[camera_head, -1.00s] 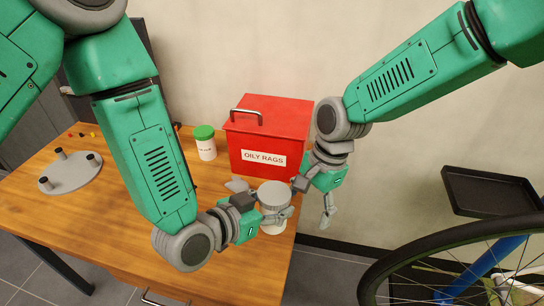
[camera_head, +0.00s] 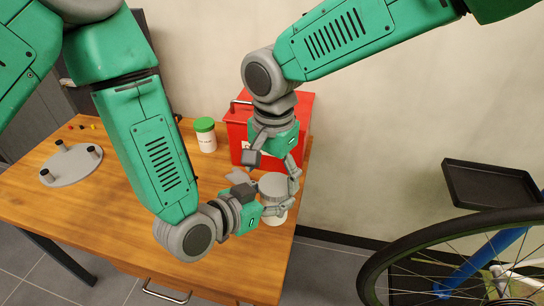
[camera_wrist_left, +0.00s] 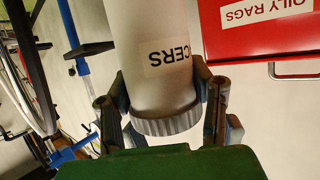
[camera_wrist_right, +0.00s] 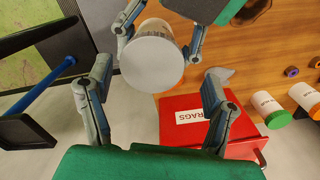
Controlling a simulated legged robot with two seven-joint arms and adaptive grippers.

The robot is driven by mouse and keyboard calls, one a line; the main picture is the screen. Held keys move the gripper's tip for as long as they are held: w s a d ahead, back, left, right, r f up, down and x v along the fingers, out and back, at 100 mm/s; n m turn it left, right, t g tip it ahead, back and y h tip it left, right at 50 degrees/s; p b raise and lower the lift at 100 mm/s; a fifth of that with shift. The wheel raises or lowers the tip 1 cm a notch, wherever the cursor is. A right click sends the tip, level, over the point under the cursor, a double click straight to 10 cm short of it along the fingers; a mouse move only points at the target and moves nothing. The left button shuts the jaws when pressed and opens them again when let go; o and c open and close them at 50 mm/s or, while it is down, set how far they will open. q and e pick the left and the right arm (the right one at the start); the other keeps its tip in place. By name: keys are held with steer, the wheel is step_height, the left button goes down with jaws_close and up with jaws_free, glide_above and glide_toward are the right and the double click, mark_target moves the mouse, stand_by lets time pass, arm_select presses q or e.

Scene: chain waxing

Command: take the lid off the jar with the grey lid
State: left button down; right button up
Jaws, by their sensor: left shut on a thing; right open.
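The jar with the grey lid stands near the table's right edge. Its ribbed grey lid (camera_head: 273,186) shows in the head view, and its white body (camera_wrist_left: 160,50) bears a label ending in "CERS" in the left wrist view. My left gripper (camera_head: 268,204) is shut on the jar, a finger on either side near the lid (camera_wrist_left: 168,123). My right gripper (camera_head: 273,167) is open and points down above the lid. In the right wrist view the round lid top (camera_wrist_right: 152,63) lies between and beyond its spread fingers (camera_wrist_right: 158,85), apparently untouched.
A red OILY RAGS box (camera_head: 238,132) stands close behind the jar. A green-lidded jar (camera_head: 207,138) stands left of it; an orange-lidded jar (camera_wrist_right: 305,96) shows in the right wrist view. A grey disc with pegs (camera_head: 70,165) sits left. A bicycle wheel (camera_head: 372,260) and black tray (camera_head: 490,185) are right.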

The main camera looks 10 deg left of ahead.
steer(key=shift+a+f, duration=0.1)
steer(key=shift+f, duration=0.9)
steer(key=shift+c, duration=0.5)
steer(key=c, duration=1.1)
steer(key=o, duration=1.3)
steer(key=shift+c, duration=0.2)
